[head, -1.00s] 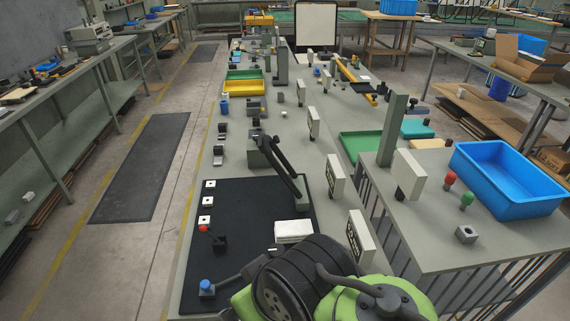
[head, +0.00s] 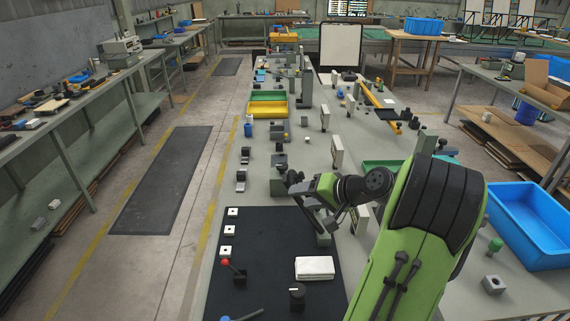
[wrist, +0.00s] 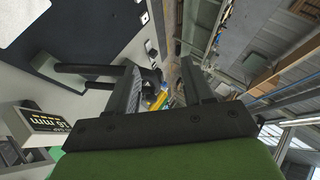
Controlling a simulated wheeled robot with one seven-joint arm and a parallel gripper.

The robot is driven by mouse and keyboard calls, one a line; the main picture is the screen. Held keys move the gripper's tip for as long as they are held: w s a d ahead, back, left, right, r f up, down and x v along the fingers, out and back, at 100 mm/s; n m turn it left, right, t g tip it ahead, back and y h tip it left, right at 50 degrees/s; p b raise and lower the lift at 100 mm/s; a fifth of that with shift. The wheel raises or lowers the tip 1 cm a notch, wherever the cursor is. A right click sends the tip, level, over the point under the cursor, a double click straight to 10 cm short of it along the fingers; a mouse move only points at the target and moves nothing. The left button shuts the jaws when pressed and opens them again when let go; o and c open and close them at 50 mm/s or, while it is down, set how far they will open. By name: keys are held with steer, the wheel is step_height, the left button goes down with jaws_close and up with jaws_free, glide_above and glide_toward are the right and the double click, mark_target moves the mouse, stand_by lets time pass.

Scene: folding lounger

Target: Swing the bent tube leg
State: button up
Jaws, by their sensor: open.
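The bent tube leg (head: 308,216) is a dark tube in the middle of the bench in the head view, slanting down from a grey block (head: 277,187) to a second grey block at the black mat's edge. My gripper (head: 300,186) is at its upper end and partly covers it. In the wrist view, my gripper (wrist: 160,84) is open, its two fingers apart. The leg's dark tubes (wrist: 72,69) show at the left, reaching toward the left finger. I cannot tell whether they touch. No tube shows clearly between the fingers.
A black mat (head: 262,270) with a white block (head: 314,268) and a red-knobbed lever (head: 233,270) lies at the near end. Upright white plates (head: 337,152) line the right. A yellow tray (head: 268,111) is farther back.

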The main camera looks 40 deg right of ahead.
mark_target(302, 175)
steer(key=s+d+m+t+h, duration=0.25)
steer(key=s+d+m, duration=0.2)
steer(key=d, duration=0.55)
steer(key=shift+n+t+y, duration=0.35)
steer(key=shift+t, duration=0.1)
steer(key=x, duration=0.7)
steer(key=p+x, duration=0.1)
steer(key=x, duration=0.7)
steer(key=shift+w+a+r, duration=0.15)
steer(key=shift+w+a, duration=0.05)
steer(key=shift+w, duration=0.2)
jaws_close()
